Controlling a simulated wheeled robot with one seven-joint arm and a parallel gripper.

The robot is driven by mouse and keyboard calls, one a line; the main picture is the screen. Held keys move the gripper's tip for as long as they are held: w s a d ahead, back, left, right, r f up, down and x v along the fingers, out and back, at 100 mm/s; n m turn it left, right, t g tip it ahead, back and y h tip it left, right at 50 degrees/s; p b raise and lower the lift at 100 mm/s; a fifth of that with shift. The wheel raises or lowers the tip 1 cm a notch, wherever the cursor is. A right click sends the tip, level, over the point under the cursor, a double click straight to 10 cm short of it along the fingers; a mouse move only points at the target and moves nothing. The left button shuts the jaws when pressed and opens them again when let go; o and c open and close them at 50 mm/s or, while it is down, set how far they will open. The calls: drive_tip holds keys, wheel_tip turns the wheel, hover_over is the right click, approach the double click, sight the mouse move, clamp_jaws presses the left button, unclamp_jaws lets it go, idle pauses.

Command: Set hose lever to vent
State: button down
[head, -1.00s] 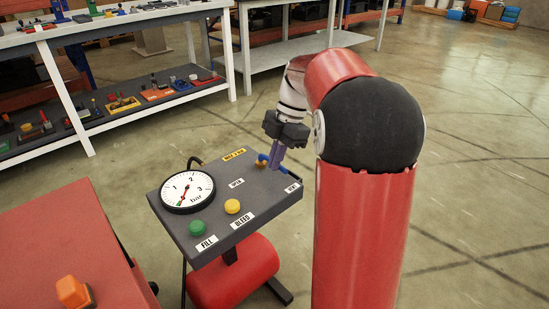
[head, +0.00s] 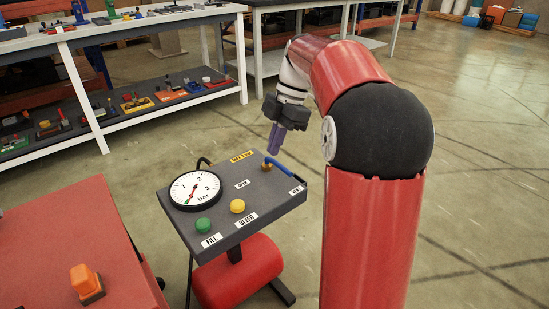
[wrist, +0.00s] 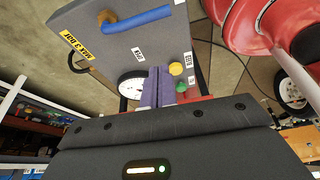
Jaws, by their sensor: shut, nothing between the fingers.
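The grey panel (head: 222,216) carries a hose lever with a blue handle (head: 279,167) on a brass pivot (head: 266,166). The handle points right, its free end near the small white label (head: 297,190) at the panel's right corner. That label's text is too small to read surely. Another white label (head: 242,184) lies near the panel's middle. In the wrist view the blue handle (wrist: 145,18) runs from the brass pivot (wrist: 104,18) toward the top right. My gripper (head: 273,151) is shut and empty, above the far edge of the panel, apart from the handle.
The panel also bears a round bar gauge (head: 195,190), a green button (head: 203,225), a yellow button (head: 237,206) and a yellow label (head: 242,157). A red tank (head: 240,272) sits below. A red table (head: 70,235) with an orange block is at left; shelves stand behind.

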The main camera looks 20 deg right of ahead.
drive_tip(key=v, duration=0.4)
idle(0.4)
